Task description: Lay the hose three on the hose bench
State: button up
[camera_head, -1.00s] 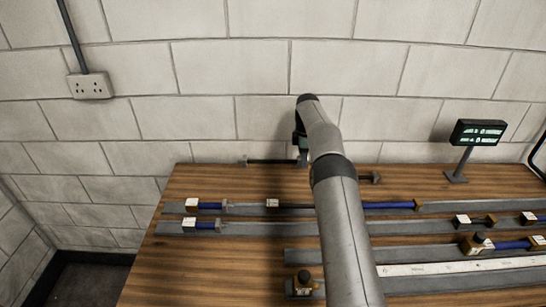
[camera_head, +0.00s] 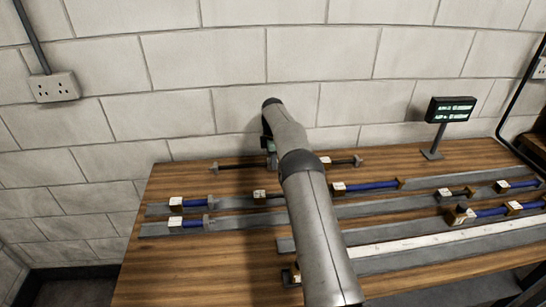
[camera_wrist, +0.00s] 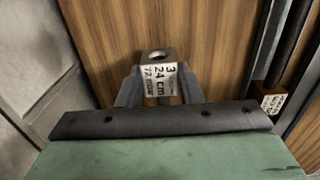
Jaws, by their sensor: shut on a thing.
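My gripper (camera_head: 270,158) is over the back part of the wooden bench. It is shut on a dark, thin hose (camera_head: 238,166) with grey end fittings, lying crosswise. A white tag (camera_head: 326,160) shows on the hose, right of my arm. In the wrist view a tag (camera_wrist: 158,82) reading "3", "24 cm" sits on a grey block with a round hole, between my gripper's fingers (camera_wrist: 158,92). The wooden bench top (camera_head: 175,268) shows under the hose. I cannot tell whether the hose touches it. My arm hides the hose's middle.
Long grey rails (camera_head: 250,224) cross the bench in front, bearing tagged blocks and blue hoses (camera_head: 372,186). A white ruled strip (camera_head: 430,242) lies further forward. A small display (camera_head: 451,110) on a stand is at the back right. Bare wood shows at the front left.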

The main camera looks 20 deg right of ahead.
jog(key=shift+f, duration=0.65)
jog(key=o, duration=1)
notch_tip(320, 180, up, 12)
jog(key=p, duration=0.2)
